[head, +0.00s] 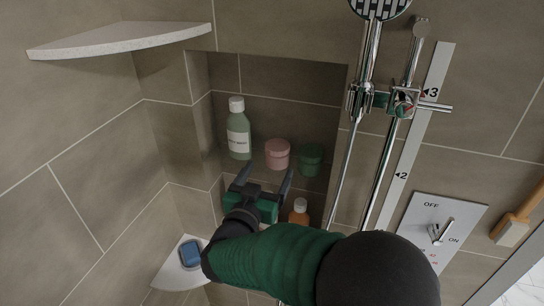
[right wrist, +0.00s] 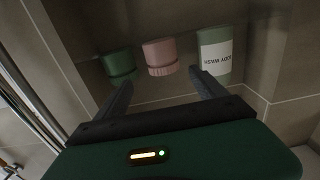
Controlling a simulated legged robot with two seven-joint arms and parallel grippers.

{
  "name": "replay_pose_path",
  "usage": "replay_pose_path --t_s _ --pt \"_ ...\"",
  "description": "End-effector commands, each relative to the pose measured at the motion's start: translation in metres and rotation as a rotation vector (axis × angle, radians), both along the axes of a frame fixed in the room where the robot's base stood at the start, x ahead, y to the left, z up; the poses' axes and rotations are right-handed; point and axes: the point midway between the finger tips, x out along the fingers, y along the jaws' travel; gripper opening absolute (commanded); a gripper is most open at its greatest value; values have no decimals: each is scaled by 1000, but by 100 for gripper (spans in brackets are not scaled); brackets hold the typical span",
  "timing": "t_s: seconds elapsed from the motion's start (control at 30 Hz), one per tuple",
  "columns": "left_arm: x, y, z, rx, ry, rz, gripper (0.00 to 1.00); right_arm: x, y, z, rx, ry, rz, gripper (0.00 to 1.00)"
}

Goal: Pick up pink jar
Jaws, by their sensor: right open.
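The pink jar (head: 277,153) stands upright in the wall niche, between a green bottle (head: 238,130) and a green jar (head: 310,159). My right gripper (head: 265,176) is open and empty, just below and in front of the pink jar in the head view. In the right wrist view the pink jar (right wrist: 160,57) shows beyond and between the two open fingers (right wrist: 163,88), clear of both. The green jar (right wrist: 119,63) and the bottle with a white label (right wrist: 214,54) flank it there. My left gripper is not in view.
An orange bottle (head: 299,211) with a white cap stands lower, beside my right gripper. A corner shelf (head: 120,40) juts out at upper left, and a lower one (head: 180,275) holds a blue item (head: 191,253). Shower rails (head: 352,160) and a switch panel (head: 434,232) are on the right.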

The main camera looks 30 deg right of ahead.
Motion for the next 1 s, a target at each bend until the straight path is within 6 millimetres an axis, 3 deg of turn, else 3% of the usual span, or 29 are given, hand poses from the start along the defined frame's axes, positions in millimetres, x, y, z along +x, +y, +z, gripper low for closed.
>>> replay_pose_path --t_s 0.1,0.33,0.53,0.8,1.0 --pt "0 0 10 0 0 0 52 18 -18 3 -3 2 -2 81" --pt "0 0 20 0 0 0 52 35 -35 3 -6 0 1 81" --pt "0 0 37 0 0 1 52 62 -63 -1 -2 1 1 81" --pt "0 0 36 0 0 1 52 66 -69 -5 1 -1 4 81" --pt "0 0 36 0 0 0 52 65 -67 -4 -2 -1 4 56"
